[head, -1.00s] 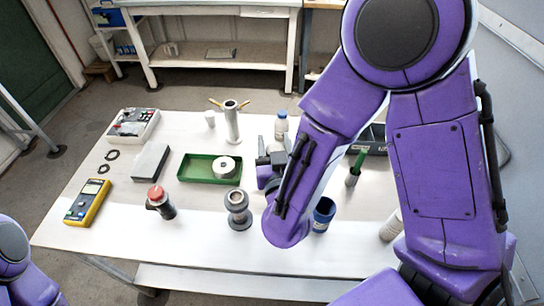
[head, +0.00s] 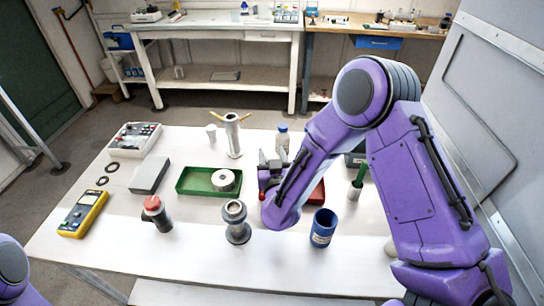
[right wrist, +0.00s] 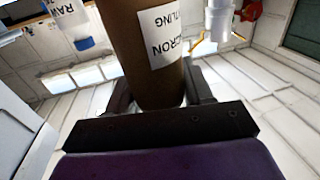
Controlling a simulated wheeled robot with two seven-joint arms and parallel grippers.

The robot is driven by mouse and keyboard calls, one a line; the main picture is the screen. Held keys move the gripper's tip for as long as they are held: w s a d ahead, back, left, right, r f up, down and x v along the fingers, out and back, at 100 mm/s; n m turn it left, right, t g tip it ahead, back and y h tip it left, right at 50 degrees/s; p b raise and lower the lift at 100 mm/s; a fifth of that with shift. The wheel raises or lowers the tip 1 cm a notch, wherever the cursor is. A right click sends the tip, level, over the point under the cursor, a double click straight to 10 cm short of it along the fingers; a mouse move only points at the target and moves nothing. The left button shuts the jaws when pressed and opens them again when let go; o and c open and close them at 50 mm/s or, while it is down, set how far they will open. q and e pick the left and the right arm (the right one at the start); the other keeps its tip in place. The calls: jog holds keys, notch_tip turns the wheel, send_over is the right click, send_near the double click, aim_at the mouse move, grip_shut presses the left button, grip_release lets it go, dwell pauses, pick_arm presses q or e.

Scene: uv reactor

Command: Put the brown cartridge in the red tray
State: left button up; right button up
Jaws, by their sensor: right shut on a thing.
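The brown cartridge (right wrist: 152,75), a brown cylinder with a white printed label, stands between the fingers of my right gripper (right wrist: 160,88) in the right wrist view. The right gripper is shut on it. In the head view my right gripper (head: 270,163) is over the table, just right of the green tray; I cannot make out the cartridge there. The red tray (head: 316,194) shows only in part, behind and right of my right forearm, which hides the rest. My left gripper is out of view; only a piece of my left arm shows at the lower left.
A green tray (head: 183,187) holds a white ring. A white bottle (head: 282,140) stands behind the gripper. A blue cup (head: 322,228), a grey flanged part (head: 236,222) and a green-handled tool (head: 358,181) stand near the arm. The table's front strip is mostly clear.

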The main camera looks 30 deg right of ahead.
jog(key=shift+s+f, duration=0.1)
jog(key=shift+f, duration=0.25)
jog(key=shift+f, duration=0.2)
jog(key=o, duration=1.4)
